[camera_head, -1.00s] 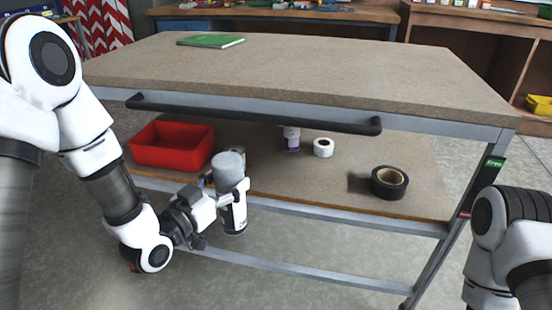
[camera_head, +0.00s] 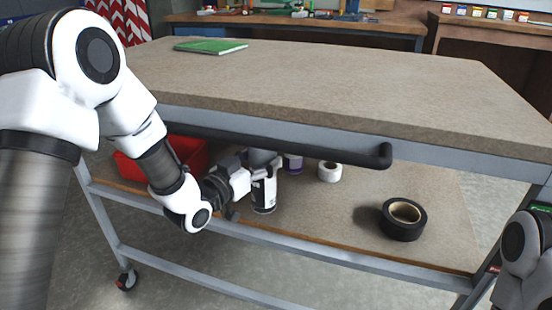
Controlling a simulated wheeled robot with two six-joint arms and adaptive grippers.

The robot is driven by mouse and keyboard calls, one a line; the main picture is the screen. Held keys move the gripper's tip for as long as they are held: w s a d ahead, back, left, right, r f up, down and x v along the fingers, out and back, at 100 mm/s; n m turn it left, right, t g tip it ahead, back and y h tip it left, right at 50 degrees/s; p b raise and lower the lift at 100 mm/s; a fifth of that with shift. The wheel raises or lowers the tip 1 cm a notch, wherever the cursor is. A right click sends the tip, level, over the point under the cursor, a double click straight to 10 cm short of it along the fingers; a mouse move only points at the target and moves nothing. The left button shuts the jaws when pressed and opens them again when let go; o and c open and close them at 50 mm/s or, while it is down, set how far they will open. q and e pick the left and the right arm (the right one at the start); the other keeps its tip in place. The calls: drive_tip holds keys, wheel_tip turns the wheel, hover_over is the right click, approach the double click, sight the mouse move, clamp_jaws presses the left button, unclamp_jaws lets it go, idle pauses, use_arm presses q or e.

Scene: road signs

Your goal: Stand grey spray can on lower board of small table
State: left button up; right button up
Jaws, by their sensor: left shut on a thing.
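The grey spray can (camera_head: 264,198) has a grey upper part and a white and black body. It is upright in my left gripper (camera_head: 259,175), which is shut around it. The can is over the front part of the small table's lower board (camera_head: 330,215), under the upper board's front edge. The black handle bar partly hides its top. I cannot tell whether its base touches the board. My right arm shows at the right edge, but its gripper is out of view.
On the lower board, a red bin (camera_head: 190,152) is at left, a purple can (camera_head: 293,164) and white tape roll (camera_head: 329,171) behind, and a black tape roll (camera_head: 403,219) at right. A black handle bar (camera_head: 290,146) runs above. Bare board lies right of the can.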

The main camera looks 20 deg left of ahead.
use_arm(q)
drive_tip(key=w+f+b, duration=0.2)
drive_tip(key=w+f, duration=0.2)
drive_tip(key=w, duration=0.5)
drive_tip(key=shift+d+f, duration=0.15)
drive_tip(key=shift+f, duration=0.25)
drive_tip(key=o, duration=1.5)
